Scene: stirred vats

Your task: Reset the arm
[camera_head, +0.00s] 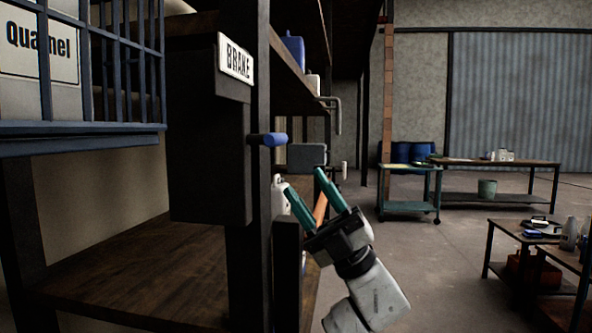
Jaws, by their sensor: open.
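My gripper (308,199) has two teal fingers on a dark body, with a pale grey arm link behind it. It is raised in front of the dark post, tilted up and to the left. Its fingers are spread apart and open. I see nothing held between them; an orange thing shows between the fingers, and I cannot tell how far behind them it is. A blue-ended handle (270,139) sticks out from the post, above and left of the fingertips, apart from them. A white sign reading BRAKE (236,59) is fixed above it.
A wooden shelf (140,265) and dark posts fill the left. A blue barred cage (80,128) with a "Quamel" sign is at upper left. Work tables (500,162) and a teal cart (408,206) stand at the right. The floor (440,250) between is clear.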

